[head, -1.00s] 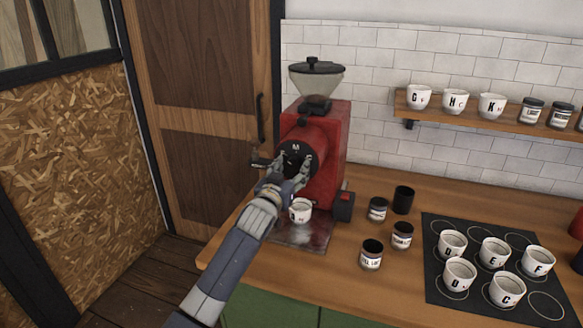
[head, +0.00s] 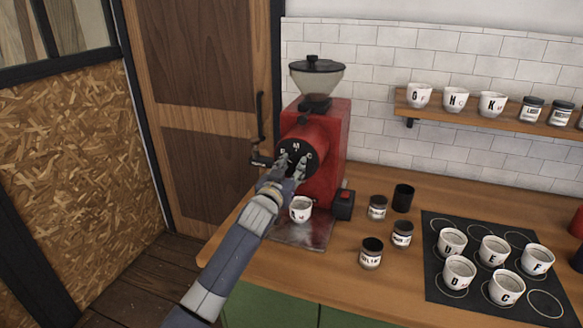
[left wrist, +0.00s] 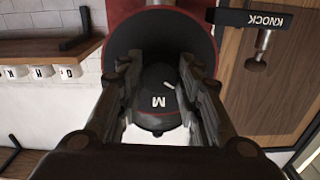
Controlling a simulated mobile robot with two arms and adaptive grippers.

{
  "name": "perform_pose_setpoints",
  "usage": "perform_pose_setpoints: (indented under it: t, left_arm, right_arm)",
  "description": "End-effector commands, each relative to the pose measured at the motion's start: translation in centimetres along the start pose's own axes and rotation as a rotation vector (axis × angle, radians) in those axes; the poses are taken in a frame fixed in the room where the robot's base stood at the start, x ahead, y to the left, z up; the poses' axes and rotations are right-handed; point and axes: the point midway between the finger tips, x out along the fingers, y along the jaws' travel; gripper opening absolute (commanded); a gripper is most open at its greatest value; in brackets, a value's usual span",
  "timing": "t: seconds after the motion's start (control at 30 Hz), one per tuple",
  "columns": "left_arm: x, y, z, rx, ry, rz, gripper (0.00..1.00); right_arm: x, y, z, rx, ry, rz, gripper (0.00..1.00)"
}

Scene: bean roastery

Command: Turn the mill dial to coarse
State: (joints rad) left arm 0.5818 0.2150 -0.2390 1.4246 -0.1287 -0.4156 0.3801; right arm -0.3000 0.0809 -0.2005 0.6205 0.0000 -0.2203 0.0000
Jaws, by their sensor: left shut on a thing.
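The red mill (head: 326,150) stands on the wooden counter with a clear hopper on top. Its black round dial plate (head: 296,143) faces me in the head view. It bears an M at the top, an F to the left and a C to the right. My left gripper (head: 291,168) is shut on the dial's knob (left wrist: 160,76) in the middle of that plate. The left wrist view shows a finger on each side of the knob, a white M and a short slanted white mark. The fingers partly hide the knob. My right gripper is not in view.
A white cup (head: 301,208) stands under the mill on a metal tray (head: 304,236). The knock lever (head: 262,162) sticks out left of the dial. Several jars stand right of the mill, and several lettered cups stand on a black mat (head: 432,285).

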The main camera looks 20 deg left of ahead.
Motion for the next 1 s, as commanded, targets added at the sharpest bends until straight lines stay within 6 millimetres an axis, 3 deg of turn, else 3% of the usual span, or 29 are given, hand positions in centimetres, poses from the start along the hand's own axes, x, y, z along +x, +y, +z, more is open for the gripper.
perform_pose_setpoints:
  t: [0.27,1.0]
  left_arm:
    - [0.0,0.0,-0.1,0.182,-0.001,0.001,0.09]
    - [0.0,-0.1,-0.2,0.883,0.001,0.001,0.09]
  right_arm:
    - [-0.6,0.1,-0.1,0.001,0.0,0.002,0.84]
    - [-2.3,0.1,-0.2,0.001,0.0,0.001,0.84]
